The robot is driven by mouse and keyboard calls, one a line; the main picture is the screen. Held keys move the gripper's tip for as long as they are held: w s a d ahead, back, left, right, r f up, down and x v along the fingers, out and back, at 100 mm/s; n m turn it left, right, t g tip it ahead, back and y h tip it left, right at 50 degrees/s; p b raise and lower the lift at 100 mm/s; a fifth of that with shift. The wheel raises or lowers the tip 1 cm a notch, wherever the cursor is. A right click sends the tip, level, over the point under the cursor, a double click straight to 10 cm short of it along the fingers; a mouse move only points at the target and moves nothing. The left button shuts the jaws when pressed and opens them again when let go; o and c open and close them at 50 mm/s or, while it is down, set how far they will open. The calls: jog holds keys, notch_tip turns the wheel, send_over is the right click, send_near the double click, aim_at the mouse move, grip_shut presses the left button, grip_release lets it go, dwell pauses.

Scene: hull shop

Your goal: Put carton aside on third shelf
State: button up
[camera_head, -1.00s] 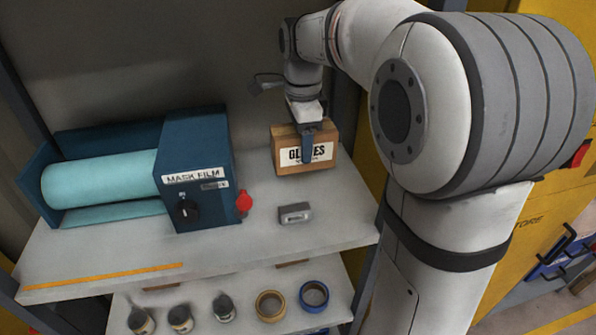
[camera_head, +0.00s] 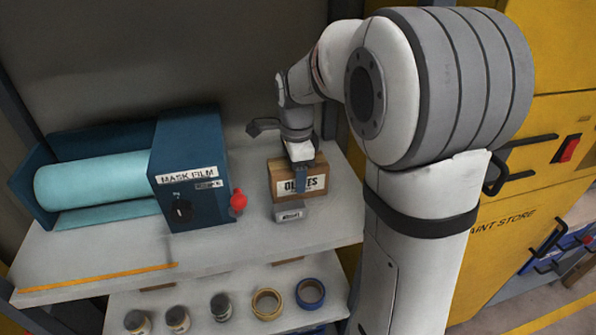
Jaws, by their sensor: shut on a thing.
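A brown cardboard carton (camera_head: 281,174) with a white label, partly covered so that the lettering is not fully readable, is at the right of the upper visible shelf (camera_head: 110,258). My gripper (camera_head: 301,172) is shut on the carton from above, with one finger down its front face over the label. The carton is upright. I cannot tell whether its underside touches the shelf or is just above it. Its lower edge shows right behind a small grey block (camera_head: 290,213), overlapping it in the picture.
A blue mask film dispenser (camera_head: 185,160) with a teal roll (camera_head: 95,180) and red knob (camera_head: 238,201) stands left of the carton. The lower shelf holds several small jars (camera_head: 221,307) and two tape rolls (camera_head: 310,293). A yellow paint store cabinet (camera_head: 500,235) is at right.

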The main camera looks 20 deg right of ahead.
jog(key=o, duration=1.1)
notch_tip(320, 180, up, 12)
jog(key=shift+f, duration=0.25)
jog(key=shift+r, duration=0.2)
jog(key=shift+s+n, duration=0.3)
jog(key=shift+s, duration=0.05)
jog(key=s+f+n+t, duration=0.1)
jog(key=s+f+n, duration=0.2)
jog(key=s+n, duration=0.2)
jog(key=s+f+n+t, duration=0.1)
jog(key=s+f+n, duration=0.2)
jog(key=s+n, duration=0.3)
jog(key=s+f+n+t, duration=0.1)
jog(key=s+f+n, duration=0.2)
jog(key=s+n, duration=0.3)
jog(key=shift+s+d+f, duration=0.2)
jog(key=shift+s, duration=0.25)
jog(key=shift+s+d+f, duration=0.15)
jog(key=shift+s, duration=0.25)
